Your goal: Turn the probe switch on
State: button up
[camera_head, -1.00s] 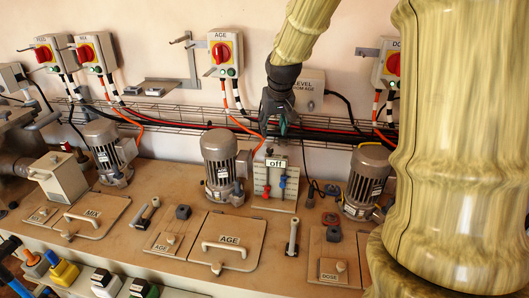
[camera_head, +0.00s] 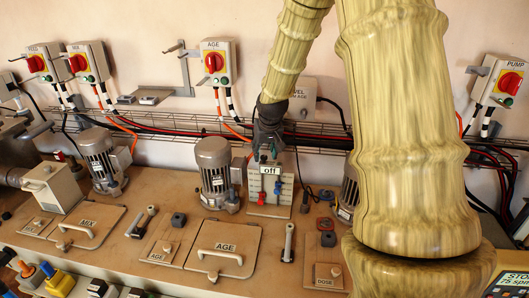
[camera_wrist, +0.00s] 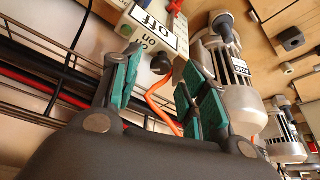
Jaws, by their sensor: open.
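My gripper (camera_head: 264,155) is just above and behind the panel top, pointing down. Contact cannot be told.
A grey motor (camera_head: 215,172) stands left of the panel. A wire cable tray (camera_head: 180,122) and cables run along the wall behind my gripper. The bench front holds the AGE hatch (camera_head: 225,245).

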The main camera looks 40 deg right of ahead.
jog(key=shift+x, duration=0.95)
grip_shut()
